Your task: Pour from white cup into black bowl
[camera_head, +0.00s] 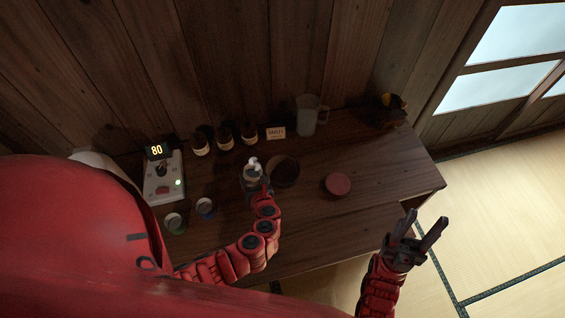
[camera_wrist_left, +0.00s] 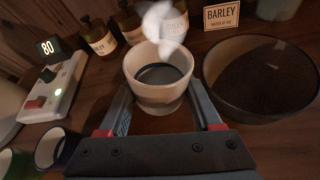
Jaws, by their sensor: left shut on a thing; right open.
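The white cup (camera_wrist_left: 158,98) stands upright between the fingers of my left gripper (camera_wrist_left: 162,110), which is shut on it. Dark contents show inside the cup. In the head view, my left gripper (camera_head: 258,187) is at the cup (camera_head: 252,175), just left of the black bowl (camera_head: 284,170). The bowl also shows at the right of the left wrist view (camera_wrist_left: 262,80), apart from the cup. A white wisp like steam rises over the cup. My right gripper (camera_head: 419,230) is open and empty, off the table's right front corner.
A device with an "80" display (camera_head: 163,178) stands at the left. Two small cups (camera_head: 205,207) sit at the front left. Several bottles (camera_head: 224,137), a "BARLEY" card (camera_head: 276,133) and a clear pitcher (camera_head: 307,118) line the back. A red round object (camera_head: 338,184) lies right of the bowl.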

